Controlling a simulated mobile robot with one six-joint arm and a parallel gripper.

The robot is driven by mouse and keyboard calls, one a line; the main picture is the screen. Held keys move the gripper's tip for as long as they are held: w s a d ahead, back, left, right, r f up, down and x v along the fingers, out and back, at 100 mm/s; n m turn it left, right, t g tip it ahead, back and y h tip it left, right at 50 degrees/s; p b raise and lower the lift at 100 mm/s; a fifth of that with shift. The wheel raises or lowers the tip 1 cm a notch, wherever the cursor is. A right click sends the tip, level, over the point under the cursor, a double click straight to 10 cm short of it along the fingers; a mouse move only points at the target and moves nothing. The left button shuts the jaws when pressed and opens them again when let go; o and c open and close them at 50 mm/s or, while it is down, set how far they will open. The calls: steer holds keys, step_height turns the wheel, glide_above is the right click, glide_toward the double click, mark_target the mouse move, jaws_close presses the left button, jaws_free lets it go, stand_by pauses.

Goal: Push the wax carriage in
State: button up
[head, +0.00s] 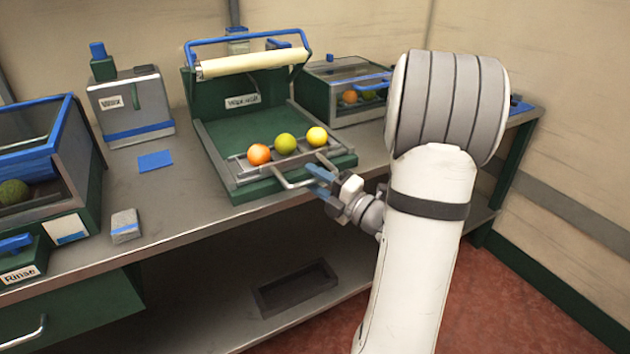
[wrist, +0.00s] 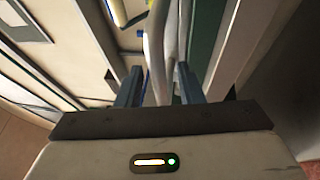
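The wax carriage (head: 241,168) is a grey metal frame bearing an orange, a green and a yellow fruit, at the front of the green wax unit (head: 198,110). A pale bar handle (head: 290,184) sticks out from its front edge. My gripper (head: 320,181) is at the right end of this handle, its blue fingers spread apart. In the wrist view, the handle (wrist: 158,55) runs between the two fingers (wrist: 160,86), with narrow gaps beside it. Whether a finger touches it is hard to tell.
A cream roller (head: 255,63) under a blue bar spans the unit above the carriage. A glass-lidded box (head: 345,118) stands to the right. A grey sponge block (head: 125,226) and a blue square (head: 155,160) lie left. The counter's front edge is below the handle.

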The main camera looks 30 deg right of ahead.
steer(key=shift+c, duration=0.2)
jaws_close()
stand_by(0.3)
